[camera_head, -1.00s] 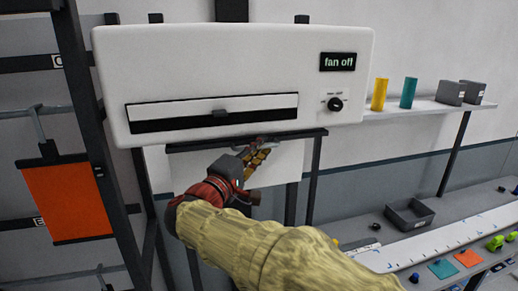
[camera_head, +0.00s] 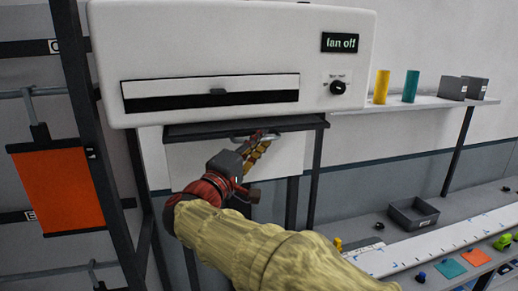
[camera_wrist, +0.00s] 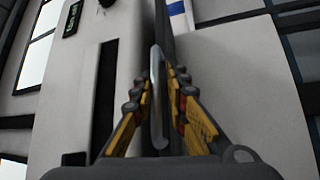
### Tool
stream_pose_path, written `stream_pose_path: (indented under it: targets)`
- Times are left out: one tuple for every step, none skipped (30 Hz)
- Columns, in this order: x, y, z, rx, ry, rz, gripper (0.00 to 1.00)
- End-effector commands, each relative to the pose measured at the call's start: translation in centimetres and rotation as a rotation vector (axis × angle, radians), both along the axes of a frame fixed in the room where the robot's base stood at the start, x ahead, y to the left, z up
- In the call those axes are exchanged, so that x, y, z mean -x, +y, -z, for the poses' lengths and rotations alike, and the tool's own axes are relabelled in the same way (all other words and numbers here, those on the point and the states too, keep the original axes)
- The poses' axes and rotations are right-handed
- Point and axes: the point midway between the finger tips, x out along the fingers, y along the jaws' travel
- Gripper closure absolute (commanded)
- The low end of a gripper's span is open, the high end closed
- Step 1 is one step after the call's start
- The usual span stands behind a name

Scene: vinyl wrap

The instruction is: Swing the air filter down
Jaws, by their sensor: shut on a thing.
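A white wall unit (camera_head: 230,55) has a long slot with a white flap and a black band across its front. A dark flat panel (camera_head: 185,131), which looks like the air filter, lies just below its underside. A silver bar handle (camera_head: 240,138) shows under the panel's front edge. My gripper (camera_head: 263,138) is at this handle, coming from below. In the wrist view the handle (camera_wrist: 157,80) stands between the yellow-and-dark fingers of my gripper (camera_wrist: 160,92), which is shut on it. The fingertips partly hide the handle in the head view.
The unit's display (camera_head: 341,42) reads "fan off", above a black knob (camera_head: 338,87). Dark posts stand below the unit. An orange panel (camera_head: 52,190) hangs at left. A shelf at right holds yellow and teal cylinders and grey bins. A grey tray (camera_head: 413,213) sits on the bench below.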

Motion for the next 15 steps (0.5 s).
stream_pose_path:
  targets:
    - [0.0, 0.0, 1.0, -0.009, -0.025, 0.001, 1.00]
    - [0.0, 0.0, 1.3, -0.013, -0.036, 0.001, 1.00]
    - [-0.1, 0.0, 1.7, -0.018, -0.049, 0.001, 1.00]
    - [-0.1, 0.0, 1.9, -0.020, -0.060, 0.001, 1.00]
    - [-0.1, 0.0, 2.1, -0.024, -0.072, 0.001, 1.00]
    - [-0.2, 0.0, 2.4, -0.029, -0.086, 0.001, 1.00]
    - [-0.2, 0.0, 2.6, -0.033, -0.097, 0.001, 1.00]
    - [-0.3, 0.0, 2.9, -0.037, -0.108, 0.002, 1.00]
    - [-0.4, 0.1, 3.2, -0.041, -0.124, 0.001, 1.00]
    - [-0.4, 0.1, 3.4, -0.045, -0.136, 0.001, 1.00]
    - [-0.5, 0.1, 3.6, -0.049, -0.147, 0.001, 1.00]
    - [-0.5, 0.1, 3.9, -0.054, -0.162, 0.001, 1.00]
    - [-0.6, 0.2, 4.1, -0.057, -0.172, 0.001, 1.00]
    - [-0.7, 0.2, 4.4, -0.061, -0.184, 0.000, 1.00]
    - [-0.7, 0.2, 4.6, -0.066, -0.199, 0.000, 1.00]
